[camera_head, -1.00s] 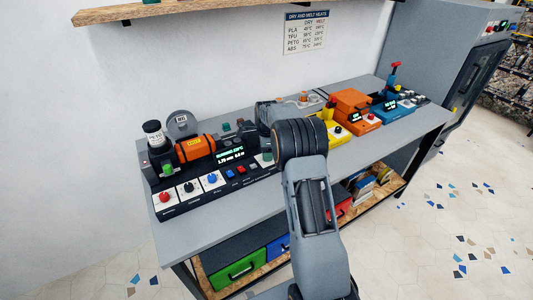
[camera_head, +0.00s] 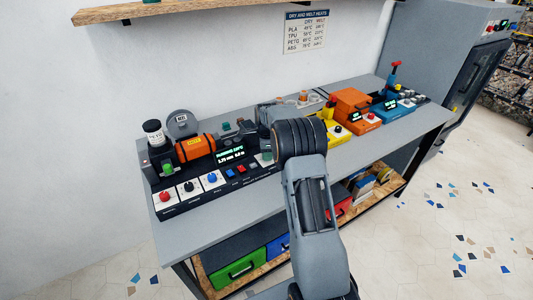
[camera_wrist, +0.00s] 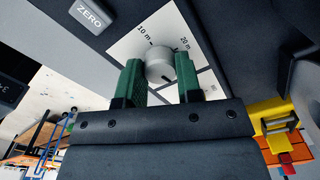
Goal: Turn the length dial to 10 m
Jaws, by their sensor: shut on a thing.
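The length dial (camera_wrist: 159,66) is a small round grey knob on a white plate in the wrist view. The plate is printed "10 m" to the upper left of the knob and "20 m" to its upper right. My gripper (camera_wrist: 158,78) has its green fingers on both sides of the knob and is shut on it. I cannot tell clearly which mark the knob points to. In the head view my arm hides most of the gripper and the dial. The dark machine (camera_head: 230,171) carries a lit display (camera_head: 231,154) that seems to read "0.0 m".
A grey ZERO button (camera_wrist: 91,14) sits beside the dial plate. The machine's front also has a red knob (camera_head: 165,196), black knob (camera_head: 189,187) and blue knob (camera_head: 212,178). A yellow device (camera_head: 337,131) and orange device (camera_head: 353,105) stand to the right.

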